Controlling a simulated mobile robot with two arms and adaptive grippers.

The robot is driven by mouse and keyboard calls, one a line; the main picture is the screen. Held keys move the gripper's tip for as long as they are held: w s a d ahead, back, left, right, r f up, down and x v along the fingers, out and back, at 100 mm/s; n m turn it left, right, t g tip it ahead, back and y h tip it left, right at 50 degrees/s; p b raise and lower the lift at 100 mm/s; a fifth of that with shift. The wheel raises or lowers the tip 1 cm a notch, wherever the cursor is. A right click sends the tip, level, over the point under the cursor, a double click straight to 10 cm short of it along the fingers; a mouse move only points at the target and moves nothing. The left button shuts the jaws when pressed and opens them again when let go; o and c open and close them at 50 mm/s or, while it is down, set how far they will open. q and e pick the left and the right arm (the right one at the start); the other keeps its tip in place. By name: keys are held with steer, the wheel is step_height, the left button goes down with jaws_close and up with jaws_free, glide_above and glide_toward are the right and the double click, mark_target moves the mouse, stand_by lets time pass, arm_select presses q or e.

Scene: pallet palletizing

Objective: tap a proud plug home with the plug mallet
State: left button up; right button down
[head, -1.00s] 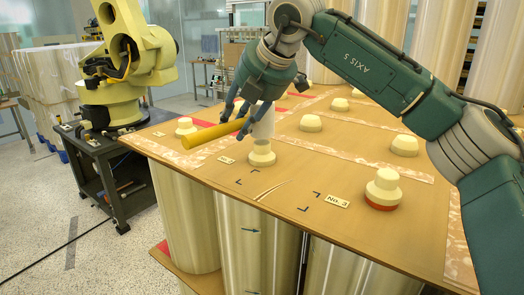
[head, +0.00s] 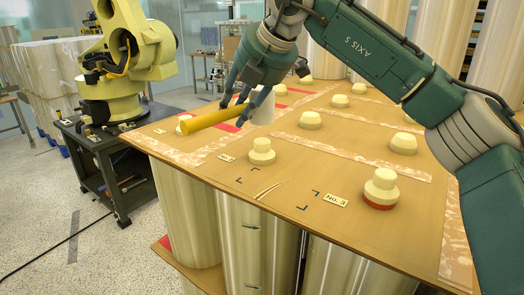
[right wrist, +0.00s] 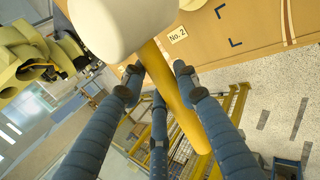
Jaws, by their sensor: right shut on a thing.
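In the right wrist view the mallet's handle (right wrist: 172,88) runs between the blue fingers, with the head at the top. My left gripper is not in view.
The plugs sit on a brown board (head: 290,175) over large pale rolls (head: 255,235). More plugs (head: 310,120) stand farther back. A yellow robot arm (head: 120,60) on a dark cart (head: 110,165) stands at the left. Tall rolls stand behind.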

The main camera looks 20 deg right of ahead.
steer(key=shift+r, duration=0.15)
steer(key=shift+r+p, duration=0.95)
steer(key=shift+r, duration=0.6)
